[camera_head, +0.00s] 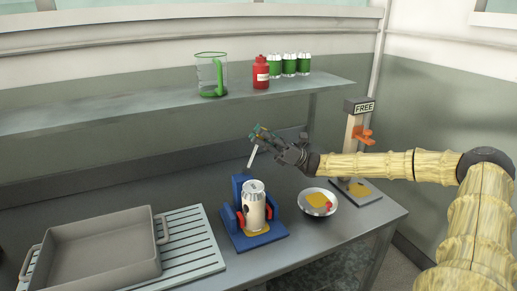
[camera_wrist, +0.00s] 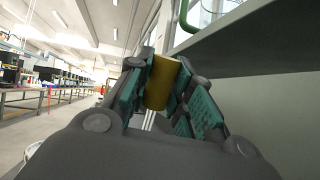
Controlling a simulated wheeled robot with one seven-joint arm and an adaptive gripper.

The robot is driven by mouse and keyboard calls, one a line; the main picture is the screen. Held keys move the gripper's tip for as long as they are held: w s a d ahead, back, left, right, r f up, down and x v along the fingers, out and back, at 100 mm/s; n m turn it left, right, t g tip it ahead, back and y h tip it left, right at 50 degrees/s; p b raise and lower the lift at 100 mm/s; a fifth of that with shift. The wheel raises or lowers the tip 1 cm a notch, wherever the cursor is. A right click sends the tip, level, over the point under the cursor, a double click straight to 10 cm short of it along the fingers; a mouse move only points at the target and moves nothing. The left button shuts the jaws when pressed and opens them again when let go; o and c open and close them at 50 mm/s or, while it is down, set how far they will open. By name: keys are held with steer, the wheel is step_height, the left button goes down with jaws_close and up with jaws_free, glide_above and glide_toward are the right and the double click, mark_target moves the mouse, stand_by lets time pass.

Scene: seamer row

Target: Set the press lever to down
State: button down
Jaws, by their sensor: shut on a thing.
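A post with a dark head marked FREE (camera_head: 361,107) stands at the right of the bench, with an orange lever (camera_head: 362,134) on its side. My gripper (camera_head: 260,133) is well to the left of that lever, in the air above the blue fixture. In the wrist view its teal finger pads are shut on a yellow cylinder (camera_wrist: 161,82). A thin pale rod (camera_head: 252,156) hangs tilted just below the fingers; I cannot tell whether it is joined to the fixture. The blue fixture (camera_head: 262,240) has red side pieces and holds an upright pale can (camera_head: 254,211).
A metal bowl (camera_head: 308,209) with red and yellow contents sits between the fixture and the post. A grey tray (camera_head: 92,252) lies on a slatted rack at left. The shelf (camera_head: 160,106) behind holds a jug (camera_head: 202,75), a red bottle (camera_head: 261,74) and green-banded cans (camera_head: 289,66).

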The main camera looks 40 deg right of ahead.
steer(key=shift+s+d+f+m+t+y+b, duration=0.1)
steer(key=shift+d+f+m+t+y+b, duration=0.3)
steer(key=shift+b, duration=0.6)
steer(key=shift+s+d+f+m+t+y+b, duration=0.1)
steer(key=shift+d+t+y+b, duration=0.25)
steer(key=shift+d+b, duration=0.5)
steer(key=shift+a, duration=0.1)
steer(key=c, duration=1.3)
jaws_free()
steer(key=shift+f+t, duration=0.15)
steer(key=shift+t, duration=0.2)
steer(key=shift+o, duration=0.2)
steer(key=shift+f, duration=0.1)
steer(key=s+d, duration=0.6)
steer(key=d, duration=0.6)
steer(key=shift+s+f, duration=0.15)
steer(key=shift+f, duration=0.3)
